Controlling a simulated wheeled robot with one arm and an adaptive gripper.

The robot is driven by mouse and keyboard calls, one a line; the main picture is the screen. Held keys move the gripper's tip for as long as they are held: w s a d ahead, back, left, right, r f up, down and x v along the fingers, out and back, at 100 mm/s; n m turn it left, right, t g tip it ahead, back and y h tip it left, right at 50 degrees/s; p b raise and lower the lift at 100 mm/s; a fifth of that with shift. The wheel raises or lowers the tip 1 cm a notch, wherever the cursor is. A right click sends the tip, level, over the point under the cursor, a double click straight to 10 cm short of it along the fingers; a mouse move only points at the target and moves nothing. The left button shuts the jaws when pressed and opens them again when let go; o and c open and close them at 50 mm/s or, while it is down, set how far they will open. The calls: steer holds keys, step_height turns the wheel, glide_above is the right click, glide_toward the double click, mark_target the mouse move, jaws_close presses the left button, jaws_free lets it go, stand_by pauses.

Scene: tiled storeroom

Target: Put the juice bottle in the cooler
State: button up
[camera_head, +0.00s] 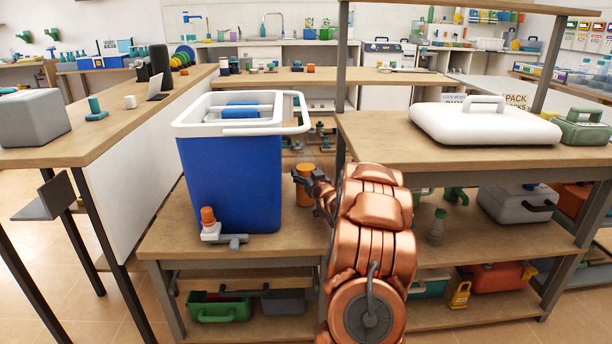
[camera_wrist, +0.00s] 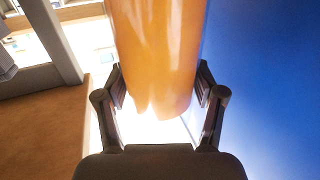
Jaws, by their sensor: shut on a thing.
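The cooler (camera_head: 228,175) is a tall blue box with a white rim, standing open on the wooden bench at centre left in the head view. Something blue shows inside its top. The juice bottle (camera_head: 303,186) is orange and stands out just right of the cooler, partly hidden by my arm. My gripper (camera_head: 312,180) is shut on it. In the wrist view the orange bottle (camera_wrist: 158,60) fills the middle between the two fingers (camera_wrist: 160,105). The cooler's blue wall (camera_wrist: 265,90) is close on the right there.
A white lid (camera_head: 485,125) with a handle lies on the higher right bench. The white handle (camera_head: 290,127) stands along the cooler's right rim. A grey post (camera_head: 342,60) rises behind the bottle.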

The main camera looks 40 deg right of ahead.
steer(key=o, duration=1.6)
steer(key=shift+r, duration=0.1)
steer(key=shift+s, duration=0.2)
steer(key=shift+s+a, duration=0.15)
steer(key=shift+s, duration=0.2)
steer(key=shift+o, duration=0.2)
steer(key=p+v, duration=0.3)
steer(key=v, duration=0.7)
steer(key=shift+s+a, duration=0.15)
steer(key=shift+s, duration=0.1)
steer(key=shift+a, duration=0.15)
